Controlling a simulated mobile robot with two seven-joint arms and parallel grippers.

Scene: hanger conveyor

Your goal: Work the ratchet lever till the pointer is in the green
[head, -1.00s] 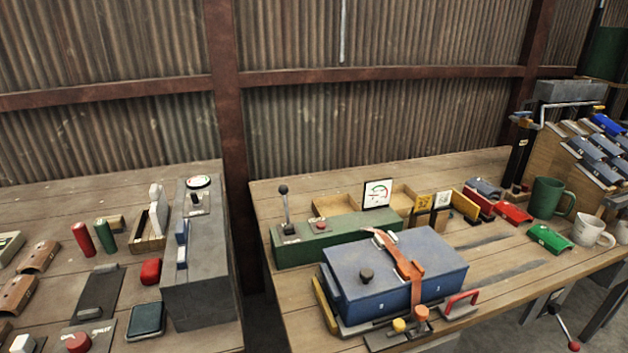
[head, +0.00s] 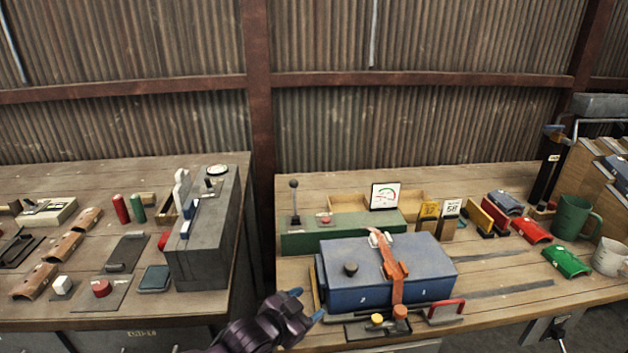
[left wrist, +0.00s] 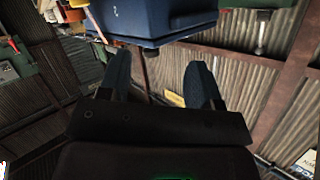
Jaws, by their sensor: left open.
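An upright lever (head: 294,200) with a dark ball knob stands on the left end of a long green box (head: 345,238). A white gauge card (head: 385,196) with a coloured arc stands at the box's right part; its pointer is too small to read. A blue case (head: 340,290) with an orange strap (head: 391,262) sits in front of the green box. My left gripper (head: 306,303) is at the front left of the blue case, below and in front of the lever. Its fingers are apart and empty in the left wrist view (left wrist: 160,82). My right gripper is out of view.
A gap separates this bench from the left bench (head: 60,313). A tall grey box (head: 208,262) stands at the left bench's edge. Red and yellow parts lie before the blue case. Mugs and coloured covers (head: 567,261) stand on the right.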

